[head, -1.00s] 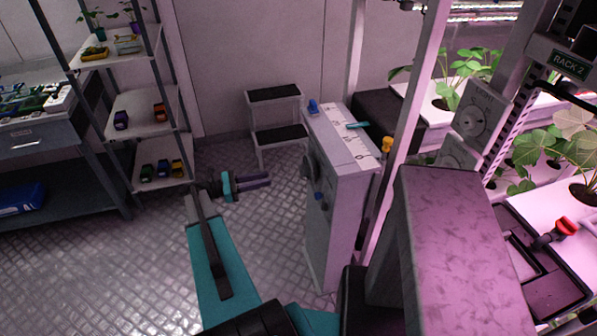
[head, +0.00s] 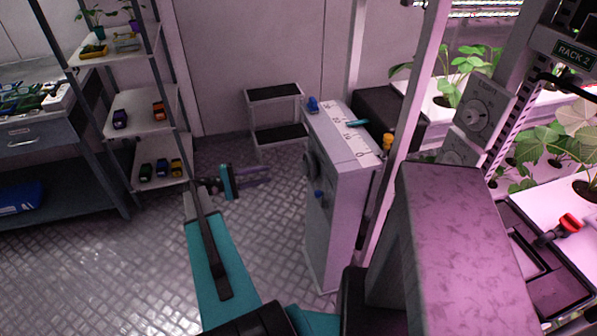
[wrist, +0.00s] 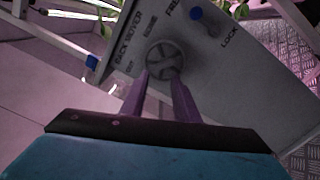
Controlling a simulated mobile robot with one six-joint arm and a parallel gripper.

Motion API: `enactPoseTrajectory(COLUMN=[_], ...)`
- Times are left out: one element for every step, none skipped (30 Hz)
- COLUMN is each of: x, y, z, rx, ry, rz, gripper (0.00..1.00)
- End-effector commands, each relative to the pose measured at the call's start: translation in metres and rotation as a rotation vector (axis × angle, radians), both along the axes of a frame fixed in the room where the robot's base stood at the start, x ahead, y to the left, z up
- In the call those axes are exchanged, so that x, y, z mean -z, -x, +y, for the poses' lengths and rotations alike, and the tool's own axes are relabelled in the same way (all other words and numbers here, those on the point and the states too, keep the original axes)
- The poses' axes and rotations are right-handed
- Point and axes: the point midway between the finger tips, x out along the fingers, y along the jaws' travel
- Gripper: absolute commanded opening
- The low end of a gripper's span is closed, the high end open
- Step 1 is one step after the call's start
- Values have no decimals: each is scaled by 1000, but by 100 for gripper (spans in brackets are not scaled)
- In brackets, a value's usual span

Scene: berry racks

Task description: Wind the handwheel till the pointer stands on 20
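The handwheel (wrist: 166,59) is a round grey wheel on the side of the rack mover cabinet (head: 341,205). In the head view it shows edge-on as a dark disc (head: 310,165). My gripper (head: 268,174) points toward the wheel with a gap between them. In the wrist view its two purple fingers (wrist: 159,76) are apart, empty, with tips seen just below the wheel. A teal pointer (head: 356,122) lies across the scale (head: 350,140) on the cabinet top. The scale numbers are too small to read surely, so its reading is unclear.
A blue knob (wrist: 197,13) sits between FREE and LOCK beside the wheel. A step stool (head: 275,93) stands behind, shelves (head: 150,120) at left, and plant racks (head: 570,120) at right. The floor left of the cabinet is clear.

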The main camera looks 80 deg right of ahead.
Motion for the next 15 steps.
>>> enactPoseTrajectory(x=[1, 1, 1, 1, 1, 1, 0, 0, 0, 0, 0, -1, 0, 0, 0], y=[1, 1, 1, 1, 1, 1, 1, 1, 1, 1, 2, 2, 2, 2, 2], z=[0, 0, 0, 0, 0, 0, 0, -1, -1, -1, -1, -1, -1, -1, -2], rx=[0, -1, -1, -1, -2, -3, -3, -3, -4, -4, -4, -4, -4, -5, -5], ry=[56, 92, 138, 175, 210, 257, 294, 330, 377, 413, 450, 497, 533, 569, 615], rz=[-26, -43, -65, -82, -98, -120, -137, -154, -176, -193, -211, -233, -251, -268, -289], gripper=[28, 28, 28, 28, 28, 28, 28, 28, 28, 28, 28, 28, 28, 28, 28])
